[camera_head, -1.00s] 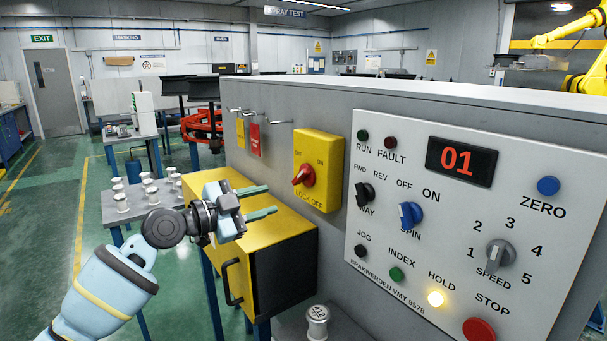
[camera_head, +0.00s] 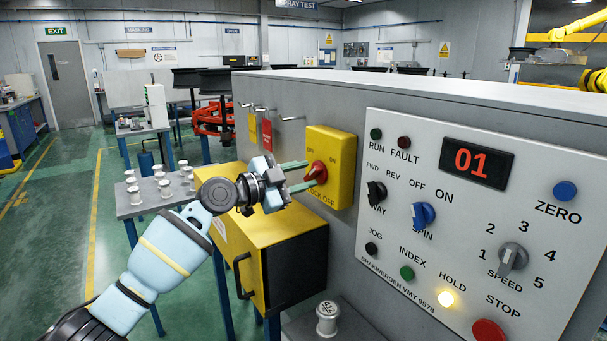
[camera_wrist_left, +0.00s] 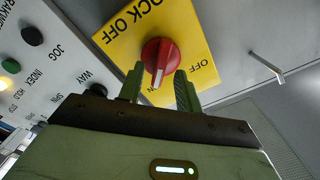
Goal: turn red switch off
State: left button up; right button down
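The red switch (camera_head: 317,173) is a rotary knob on a yellow panel (camera_head: 342,168) marked OFF, ON and LOCK OFF, on the grey cabinet's side. It also shows in the left wrist view (camera_wrist_left: 159,54), where its white mark points down between the fingers. My left gripper (camera_head: 305,174) is at the switch, its two green fingers spread. In the left wrist view the fingers (camera_wrist_left: 159,88) stand on either side of the knob's lower part, with gaps visible at both sides. My right gripper is not in view.
The white control panel (camera_head: 465,230) with knobs and buttons is to the right. Metal hooks (camera_wrist_left: 266,66) with red and yellow tags stick out beside the switch. A yellow box (camera_head: 262,235) stands below my left gripper. A table (camera_head: 128,205) with several spindles is at the left.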

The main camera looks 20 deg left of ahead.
pick_arm(q)
jog(key=shift+w+d, duration=0.25)
jog(key=shift+w, duration=0.1)
grip_shut()
